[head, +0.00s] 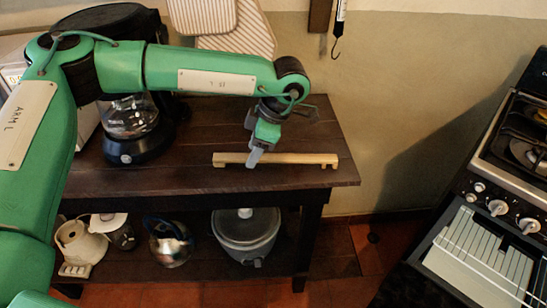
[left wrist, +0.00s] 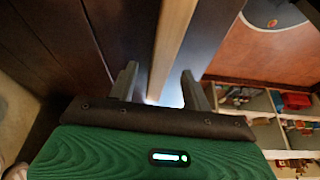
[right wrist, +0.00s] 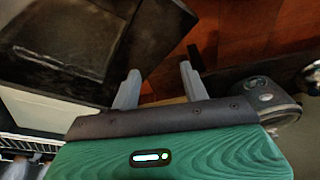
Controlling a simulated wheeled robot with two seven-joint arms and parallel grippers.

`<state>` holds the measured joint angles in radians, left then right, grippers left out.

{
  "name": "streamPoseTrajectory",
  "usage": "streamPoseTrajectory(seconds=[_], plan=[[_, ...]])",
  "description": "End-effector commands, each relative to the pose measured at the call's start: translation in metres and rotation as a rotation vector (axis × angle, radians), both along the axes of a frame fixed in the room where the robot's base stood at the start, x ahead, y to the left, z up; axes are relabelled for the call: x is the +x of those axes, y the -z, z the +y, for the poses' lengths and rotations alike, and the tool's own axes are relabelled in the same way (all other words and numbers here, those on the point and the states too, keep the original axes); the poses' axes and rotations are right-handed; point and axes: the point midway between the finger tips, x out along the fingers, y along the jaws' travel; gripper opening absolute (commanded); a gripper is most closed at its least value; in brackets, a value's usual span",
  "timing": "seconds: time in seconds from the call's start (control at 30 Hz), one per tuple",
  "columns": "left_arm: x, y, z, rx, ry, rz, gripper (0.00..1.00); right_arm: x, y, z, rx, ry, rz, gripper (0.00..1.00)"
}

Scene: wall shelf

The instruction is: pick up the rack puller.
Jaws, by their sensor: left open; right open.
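The rack puller (head: 305,158) is a pale wooden stick lying across the dark wooden table near its front edge. My left gripper (head: 256,157) is over its left-middle part, pointing down. In the left wrist view the rack puller (left wrist: 173,38) runs between the two open fingers of the left gripper (left wrist: 160,90), with no grip on it visible. Whether the fingers touch it cannot be told. My right gripper (right wrist: 159,88) is open and empty in the right wrist view, and is not in the head view.
The table (head: 330,176) also bears a coffee maker (head: 136,135) at the left. Its lower shelf holds a slow cooker (head: 246,235) and kettles. A stove (head: 500,205) stands at the right. The tabletop right of my left gripper is clear apart from the stick.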

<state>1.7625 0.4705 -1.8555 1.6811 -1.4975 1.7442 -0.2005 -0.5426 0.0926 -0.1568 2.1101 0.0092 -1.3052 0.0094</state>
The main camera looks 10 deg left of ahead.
Motion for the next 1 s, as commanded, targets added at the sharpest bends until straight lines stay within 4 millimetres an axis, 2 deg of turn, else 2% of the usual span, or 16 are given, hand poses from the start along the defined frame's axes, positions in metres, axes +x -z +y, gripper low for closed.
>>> streamPoseTrajectory(seconds=[0.1, 0.3, 0.37, 0.57, 0.87, 1.0], plan=[[-0.001, 0.013, 0.005, 0.000, 0.000, 0.001, 0.49, -0.002, 0.004, 0.000, -0.002, 0.000, 0.010, 0.45], [-0.001, 0.014, 0.005, 0.000, 0.000, 0.000, 0.49, 0.000, 0.003, 0.000, -0.002, -0.001, 0.006, 0.45], [-0.001, 0.014, 0.005, 0.000, 0.000, 0.000, 0.39, 0.001, 0.003, 0.000, -0.002, -0.001, 0.003, 0.45], [-0.001, 0.014, 0.005, 0.000, 0.000, 0.000, 0.01, 0.005, 0.001, 0.000, -0.001, 0.000, -0.004, 0.45], [-0.001, 0.012, 0.005, -0.001, 0.000, -0.001, 0.00, 0.004, 0.001, 0.000, -0.001, -0.001, -0.002, 0.45], [-0.001, 0.004, 0.005, -0.001, 0.000, -0.002, 0.00, 0.001, 0.002, 0.000, -0.001, -0.001, 0.002, 0.45]])
